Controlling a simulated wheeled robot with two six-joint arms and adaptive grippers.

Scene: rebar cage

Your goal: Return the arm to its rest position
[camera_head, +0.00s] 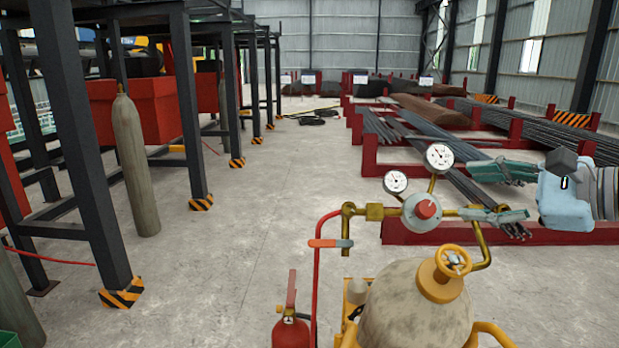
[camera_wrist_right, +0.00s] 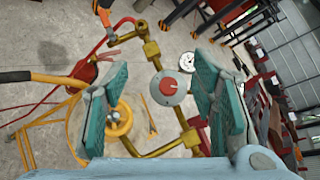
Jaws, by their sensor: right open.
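My right gripper (camera_head: 472,192) comes in from the right edge in the head view. Its two teal-grey fingers are spread apart with nothing held between them. The gas regulator (camera_head: 422,212), with a red knob (camera_head: 427,209) and two round gauges, is just left of the fingertips. In the right wrist view the open fingers (camera_wrist_right: 158,95) frame the red knob (camera_wrist_right: 168,87) and the brass pipework. I cannot tell whether the lower finger touches the pipe. My left gripper is not in view.
A beige gas cylinder (camera_head: 415,305) with a yellow valve handwheel (camera_head: 453,261) stands on a yellow cart below the gripper. A red fire extinguisher (camera_head: 290,322) is beside it. Red racks of rebar (camera_head: 440,155) lie behind. The concrete aisle (camera_head: 260,215) to the left is clear.

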